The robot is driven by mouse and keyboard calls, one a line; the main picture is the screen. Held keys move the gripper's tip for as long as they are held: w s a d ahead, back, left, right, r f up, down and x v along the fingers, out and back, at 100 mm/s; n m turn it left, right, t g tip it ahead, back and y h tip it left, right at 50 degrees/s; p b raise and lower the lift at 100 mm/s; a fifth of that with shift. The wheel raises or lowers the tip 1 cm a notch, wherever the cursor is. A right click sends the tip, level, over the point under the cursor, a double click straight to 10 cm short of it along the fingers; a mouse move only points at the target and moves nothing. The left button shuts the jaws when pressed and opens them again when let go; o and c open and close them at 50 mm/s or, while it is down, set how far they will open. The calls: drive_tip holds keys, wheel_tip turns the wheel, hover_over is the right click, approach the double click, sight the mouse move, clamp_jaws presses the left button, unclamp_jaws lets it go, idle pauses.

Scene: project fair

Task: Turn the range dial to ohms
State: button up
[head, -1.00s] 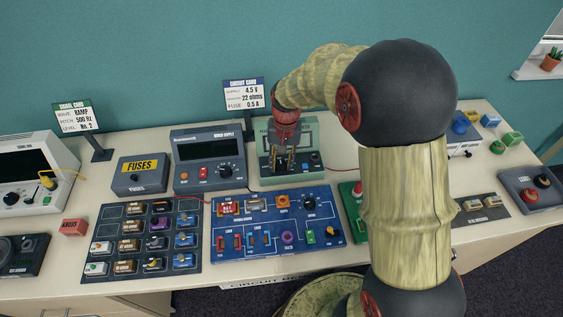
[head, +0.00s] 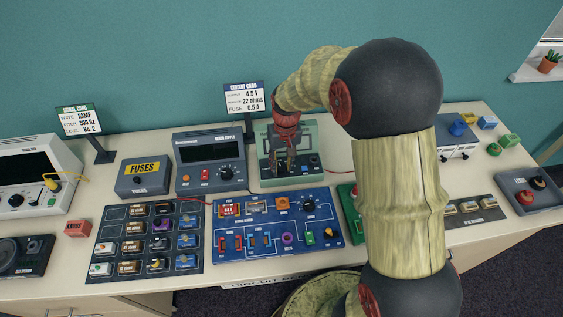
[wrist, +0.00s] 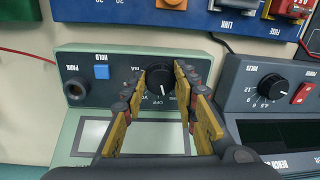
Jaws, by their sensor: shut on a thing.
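The range dial (wrist: 160,84) is a black round knob with a white pointer line, on the grey-green meter (wrist: 213,47). In the wrist view the picture is upside down, and the pointer line points down toward the OFF mark. My gripper (wrist: 160,78) has one yellow-padded finger on each side of the knob and is shut on it. In the head view the meter (head: 310,137) stands at the back of the bench. My gripper (head: 278,170) reaches down in front of it there and hides the dial. The meter's screen (wrist: 140,137) is blank.
The bench supply (head: 209,160) stands close on the meter's left. The blue circuit board (head: 270,222) lies in front. A red lead (head: 340,173) runs from the meter's right.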

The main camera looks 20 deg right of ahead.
sight(284, 166)
drive_tip(key=shift+n+p, duration=0.7)
drive_tip(key=shift+n, duration=0.9)
drive_tip(key=o, duration=1.2)
drive_tip(key=shift+c, duration=0.2)
wheel_tip(284, 166, up, 12)
drive_tip(key=shift+d, duration=0.4)
drive_tip(key=shift+w, duration=0.15)
